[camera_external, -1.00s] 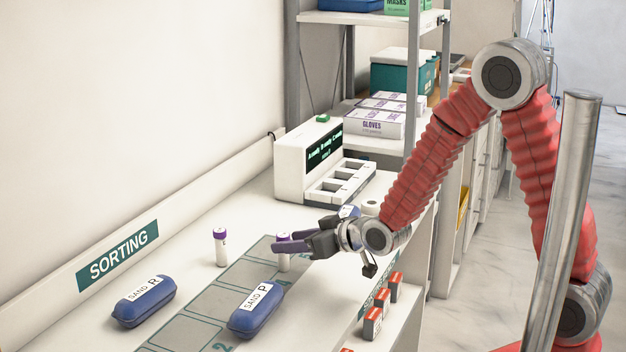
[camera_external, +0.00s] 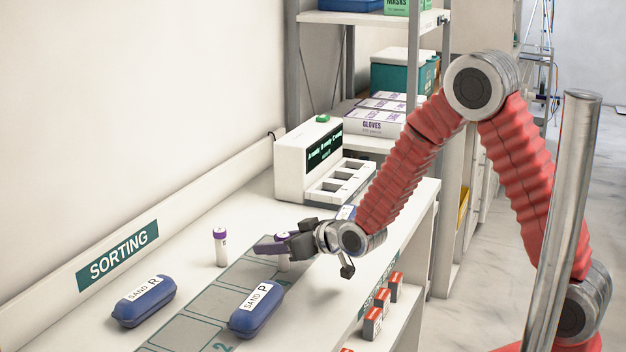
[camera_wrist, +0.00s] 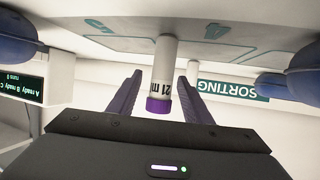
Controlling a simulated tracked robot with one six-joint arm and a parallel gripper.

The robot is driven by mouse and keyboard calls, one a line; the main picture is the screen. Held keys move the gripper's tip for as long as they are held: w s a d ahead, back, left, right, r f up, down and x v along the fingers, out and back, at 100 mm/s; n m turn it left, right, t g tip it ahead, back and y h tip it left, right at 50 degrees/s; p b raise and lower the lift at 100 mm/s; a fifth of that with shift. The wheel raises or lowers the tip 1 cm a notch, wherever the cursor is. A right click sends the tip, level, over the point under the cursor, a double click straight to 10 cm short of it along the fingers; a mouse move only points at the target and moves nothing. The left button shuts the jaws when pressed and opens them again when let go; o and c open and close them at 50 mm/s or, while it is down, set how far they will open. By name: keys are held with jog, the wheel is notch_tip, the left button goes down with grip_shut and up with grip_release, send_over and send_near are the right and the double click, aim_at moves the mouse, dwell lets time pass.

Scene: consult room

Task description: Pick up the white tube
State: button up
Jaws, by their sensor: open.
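A white tube (camera_external: 283,266) with a purple cap stands upright on the grey marked mat (camera_external: 205,300), partly hidden by my gripper in the external view. My gripper (camera_external: 266,246) is open and low over the counter, its purple fingers around the tube's upper part. In the wrist view the tube (camera_wrist: 163,70) shows between the two open fingers (camera_wrist: 160,85), with a gap on each side; the picture is upside down. A second white tube (camera_external: 220,247) with a purple cap stands upright on the counter, left of my gripper.
Two blue sand bags, R (camera_external: 145,300) and P (camera_external: 257,309), lie towards the front. A white machine (camera_external: 308,160) with a display and slots stands behind. Small red-topped boxes (camera_external: 373,322) sit on the lower ledge at right. A SORTING sign (camera_external: 117,254) is on the wall rail.

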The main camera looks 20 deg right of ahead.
jog(key=shift+x, duration=0.8)
jog(key=shift+c, duration=0.2)
jog(key=c, duration=1.1)
